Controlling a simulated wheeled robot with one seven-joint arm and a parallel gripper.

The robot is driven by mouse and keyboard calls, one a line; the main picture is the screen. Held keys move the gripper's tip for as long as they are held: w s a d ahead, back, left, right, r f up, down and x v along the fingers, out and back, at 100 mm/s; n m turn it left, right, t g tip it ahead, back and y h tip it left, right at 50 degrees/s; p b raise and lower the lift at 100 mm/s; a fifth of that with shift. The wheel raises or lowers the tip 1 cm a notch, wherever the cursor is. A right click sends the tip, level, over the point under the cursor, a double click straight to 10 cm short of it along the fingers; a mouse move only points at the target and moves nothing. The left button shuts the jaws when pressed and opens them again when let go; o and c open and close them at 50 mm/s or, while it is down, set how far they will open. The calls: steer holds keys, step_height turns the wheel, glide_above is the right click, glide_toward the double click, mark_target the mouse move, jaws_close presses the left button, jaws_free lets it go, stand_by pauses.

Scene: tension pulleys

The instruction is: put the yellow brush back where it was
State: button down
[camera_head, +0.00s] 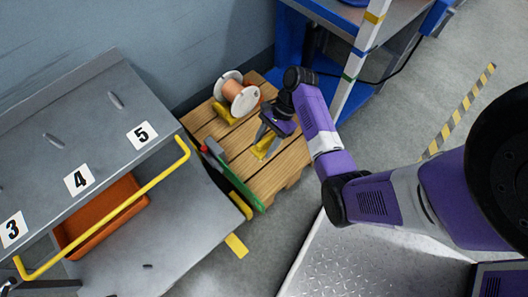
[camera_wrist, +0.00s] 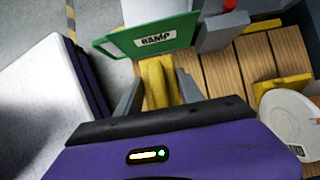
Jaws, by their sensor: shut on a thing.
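My gripper (camera_head: 266,138) is over the wooden pallet (camera_head: 284,166), with its fingers pointing down. In the wrist view its two grey fingers (camera_wrist: 159,88) are shut on a yellow block-like piece, the yellow brush (camera_wrist: 156,70). Its lower part and any bristles are hidden. In the head view the yellow brush (camera_head: 267,144) shows at the fingertips, low over the slats. I cannot tell whether it touches the pallet.
A green panel marked "RAMP" (camera_wrist: 184,33) stands just beyond the brush. A spool (camera_head: 238,95) with yellow pieces (camera_head: 222,114) beside it sits on the pallet. A grey numbered bench (camera_head: 90,135) is left, a blue rack (camera_head: 357,95) behind. Bare slats (camera_wrist: 222,74) lie between brush and spool.

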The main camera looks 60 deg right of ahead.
step_height(320, 180, down, 15)
steer(key=b, duration=0.7)
steer(key=shift+r, duration=0.1)
steer(key=shift+f, duration=0.2)
steer(key=c, duration=0.7)
jaws_free()
steer(key=shift+r, duration=0.25)
steer(key=p+v, duration=0.5)
steer(key=v, duration=0.7)
steer(key=shift+w, duration=0.15)
